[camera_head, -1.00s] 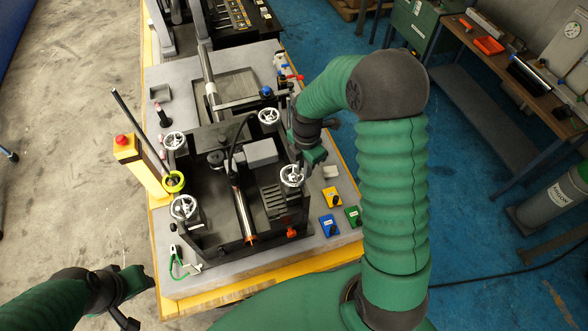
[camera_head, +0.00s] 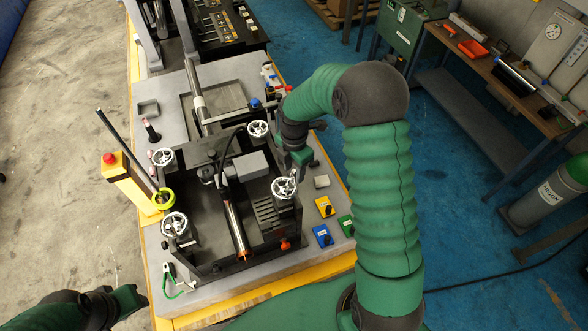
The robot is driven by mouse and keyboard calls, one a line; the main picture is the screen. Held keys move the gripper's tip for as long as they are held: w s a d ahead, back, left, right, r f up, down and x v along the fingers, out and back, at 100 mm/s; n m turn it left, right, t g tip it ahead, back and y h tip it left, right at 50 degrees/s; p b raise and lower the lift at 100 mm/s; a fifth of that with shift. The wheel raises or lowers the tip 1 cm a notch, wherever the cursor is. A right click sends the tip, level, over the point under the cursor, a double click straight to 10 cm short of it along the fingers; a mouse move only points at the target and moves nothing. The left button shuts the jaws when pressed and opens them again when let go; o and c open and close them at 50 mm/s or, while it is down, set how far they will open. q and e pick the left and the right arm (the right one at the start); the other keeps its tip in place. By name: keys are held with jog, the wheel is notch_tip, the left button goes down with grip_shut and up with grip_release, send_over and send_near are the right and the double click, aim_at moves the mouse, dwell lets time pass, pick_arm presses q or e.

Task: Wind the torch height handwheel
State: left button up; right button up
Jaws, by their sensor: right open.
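Several silver spoked handwheels sit on the black fixture on the grey bench. One handwheel (camera_head: 285,188) is at the fixture's right front, another (camera_head: 258,130) at its right rear, one (camera_head: 163,157) at left rear and one (camera_head: 174,225) at left front. Which one sets torch height I cannot tell. My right gripper (camera_head: 294,172) is open, pointing down right at the right front handwheel; whether it touches the rim is unclear. My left gripper (camera_head: 142,297) is low at the left, off the bench's front left corner; its jaws are too unclear to tell.
A metal tube (camera_head: 235,228) lies along the fixture. A yellow post with a red button (camera_head: 109,159) and a slanting rod stand at the left. Blue (camera_head: 323,236) and yellow (camera_head: 325,206) switch boxes sit at the right front. A green clamp with a cable (camera_head: 177,284) lies at the front left.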

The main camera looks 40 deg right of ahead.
jog(key=shift+r, duration=0.1)
jog(key=r, duration=0.4)
jog(key=shift+s+a+r, duration=0.15)
jog(key=shift+a+r, duration=0.05)
jog(key=shift+r, duration=0.8)
jog(key=shift+d+r, duration=0.1)
jog(key=shift+r, duration=0.05)
